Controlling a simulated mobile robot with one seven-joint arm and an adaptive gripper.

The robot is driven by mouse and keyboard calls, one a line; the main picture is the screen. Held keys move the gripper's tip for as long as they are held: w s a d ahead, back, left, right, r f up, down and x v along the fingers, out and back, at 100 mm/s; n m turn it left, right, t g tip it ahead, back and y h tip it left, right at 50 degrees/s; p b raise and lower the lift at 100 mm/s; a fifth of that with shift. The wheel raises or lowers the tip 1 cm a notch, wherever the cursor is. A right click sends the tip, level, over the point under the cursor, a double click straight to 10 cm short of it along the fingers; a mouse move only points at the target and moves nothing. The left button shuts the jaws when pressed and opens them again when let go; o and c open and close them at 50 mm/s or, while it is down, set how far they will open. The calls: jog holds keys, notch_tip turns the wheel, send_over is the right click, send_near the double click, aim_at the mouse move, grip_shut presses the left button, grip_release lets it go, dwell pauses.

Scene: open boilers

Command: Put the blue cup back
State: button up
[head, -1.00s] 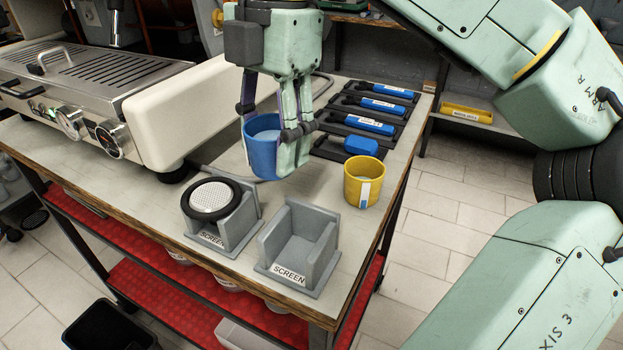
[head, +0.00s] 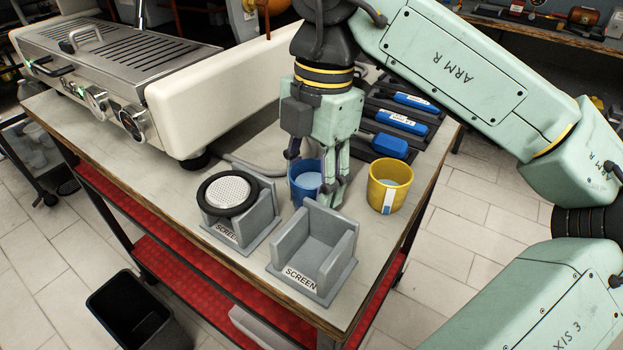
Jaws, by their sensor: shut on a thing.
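The cup looks upright. Its base is hidden behind the empty holder, so I cannot tell whether it touches the worktop.
A yellow cup (head: 389,188) stands close to the right. The left holder (head: 258,222) carries a round screen (head: 228,193); the right holder (head: 316,250) is empty. Blue-handled tools (head: 390,146) lie behind. A steel machine (head: 150,75) stands at left.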

jog(key=shift+f, duration=0.35)
jog(key=shift+f, duration=0.1)
jog(key=shift+f+b, duration=0.15)
jog(key=shift+b, duration=0.15)
jog(key=o, duration=1.3)
jog(key=shift+c, duration=0.2)
notch_tip(320, 180, up, 12)
jog(key=w+d, duration=0.1)
jog(key=shift+r, duration=0.25)
